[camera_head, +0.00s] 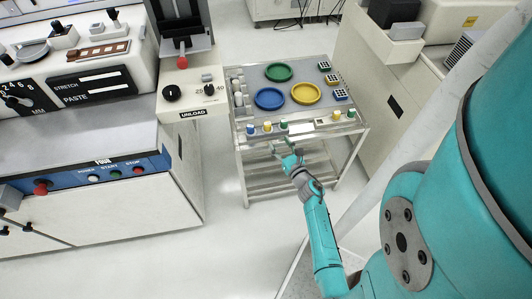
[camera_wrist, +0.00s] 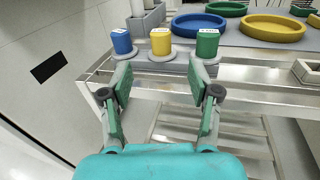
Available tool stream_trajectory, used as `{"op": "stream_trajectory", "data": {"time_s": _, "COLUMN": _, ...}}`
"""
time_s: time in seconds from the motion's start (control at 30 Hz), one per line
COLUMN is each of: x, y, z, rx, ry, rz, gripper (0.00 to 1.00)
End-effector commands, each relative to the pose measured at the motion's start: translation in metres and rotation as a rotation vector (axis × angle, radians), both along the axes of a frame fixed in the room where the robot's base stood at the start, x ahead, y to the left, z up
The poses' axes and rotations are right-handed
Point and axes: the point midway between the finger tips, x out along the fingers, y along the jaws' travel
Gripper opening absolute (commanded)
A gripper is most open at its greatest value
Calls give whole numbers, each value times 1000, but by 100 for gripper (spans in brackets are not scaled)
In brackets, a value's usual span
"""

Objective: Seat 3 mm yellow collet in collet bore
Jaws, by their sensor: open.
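The yellow collet (camera_wrist: 160,42) stands upright on a round grey base at the front edge of the cart. It also shows small in the head view (camera_head: 267,127). A blue collet (camera_wrist: 121,41) is left of it and a green collet (camera_wrist: 207,43) right of it. Each has a white label, too small to read. My gripper (camera_wrist: 161,80) is open and empty in front of the cart edge. In the wrist view the yellow collet appears between and beyond the fingertips, with no contact visible. The gripper also shows in the head view (camera_head: 285,147). I cannot make out the collet bore.
The metal cart (camera_head: 243,160) carries a green dish (camera_head: 279,72), a blue dish (camera_head: 269,98), a yellow dish (camera_head: 306,93) and several small blocks. A bonder machine (camera_head: 100,150) with knobs and buttons stands at left, a cabinet (camera_head: 390,85) at right. Floor before the cart is clear.

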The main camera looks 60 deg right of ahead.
Motion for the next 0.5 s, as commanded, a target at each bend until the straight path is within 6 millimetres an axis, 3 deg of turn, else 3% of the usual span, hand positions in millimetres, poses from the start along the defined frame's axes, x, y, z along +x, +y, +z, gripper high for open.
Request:
{"op": "stream_trajectory", "data": {"time_s": 0.23, "x": 6, "y": -16, "z": -1, "rx": -47, "ry": 34, "rz": -7, "gripper": 61}}
{"op": "stream_trajectory", "data": {"time_s": 0.5, "x": 32, "y": -34, "z": 0, "rx": -45, "ry": 32, "rz": -7, "gripper": 61}}
